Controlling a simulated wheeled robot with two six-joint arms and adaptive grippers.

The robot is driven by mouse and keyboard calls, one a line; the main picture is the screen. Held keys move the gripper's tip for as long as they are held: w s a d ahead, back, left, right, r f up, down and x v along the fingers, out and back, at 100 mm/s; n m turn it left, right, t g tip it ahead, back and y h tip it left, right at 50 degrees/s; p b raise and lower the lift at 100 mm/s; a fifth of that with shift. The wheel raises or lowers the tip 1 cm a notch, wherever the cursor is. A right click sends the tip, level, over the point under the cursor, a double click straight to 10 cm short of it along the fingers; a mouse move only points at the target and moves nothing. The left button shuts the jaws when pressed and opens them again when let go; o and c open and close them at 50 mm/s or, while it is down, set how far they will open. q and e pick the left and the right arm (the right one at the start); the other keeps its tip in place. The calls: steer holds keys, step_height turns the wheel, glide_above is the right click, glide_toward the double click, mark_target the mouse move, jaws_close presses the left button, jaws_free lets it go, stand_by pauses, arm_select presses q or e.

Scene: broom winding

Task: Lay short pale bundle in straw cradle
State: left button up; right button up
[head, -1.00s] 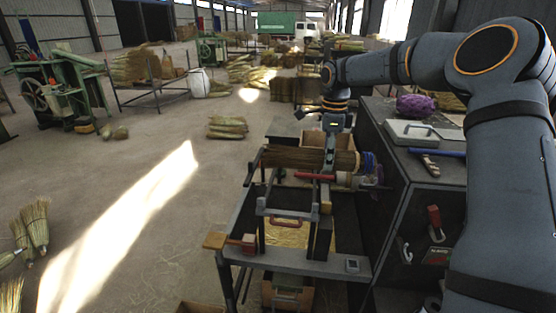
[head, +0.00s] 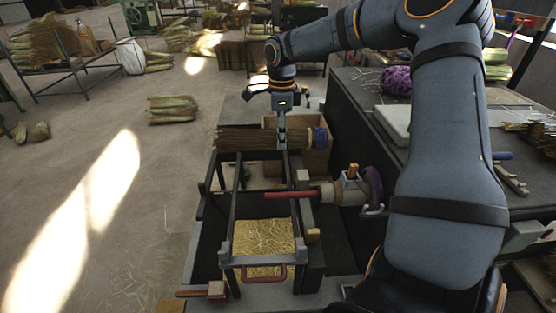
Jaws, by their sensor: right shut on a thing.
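A brown straw bundle (head: 245,138) with a blue band at its right end lies level across the back of the dark workbench frame. My right gripper (head: 282,143) reaches down from above and is shut on the bundle, right of its middle. The dark frame with upright posts and rails (head: 238,183), possibly the straw cradle, stands below and in front of the bundle. I cannot tell whether the bundle touches it. A clearly pale short bundle cannot be made out apart from the held one. My left gripper is out of view.
A red-handled clamp (head: 292,194) sits right of the frame. A tray of loose straw (head: 263,243) lies below. A cardboard box (head: 316,158) stands behind the bundle's right end. A dark cabinet (head: 345,112) is at the right. The floor at left is mostly open.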

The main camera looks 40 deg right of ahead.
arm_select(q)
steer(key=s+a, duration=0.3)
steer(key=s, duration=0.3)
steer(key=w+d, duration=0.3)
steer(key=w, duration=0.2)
arm_select(e)
steer(key=s+a+f+g, duration=0.1)
steer(key=s+a+f, duration=0.9)
steer(key=s+a, duration=0.3)
arm_select(q)
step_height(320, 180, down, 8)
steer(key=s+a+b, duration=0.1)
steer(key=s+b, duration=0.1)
steer(key=b, duration=0.6)
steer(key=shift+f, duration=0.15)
arm_select(e)
step_height(320, 180, down, 9)
steer(key=y, duration=0.1)
steer(key=shift+f, duration=0.15)
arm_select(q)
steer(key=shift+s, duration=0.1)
arm_select(e)
steer(key=o, duration=1.2)
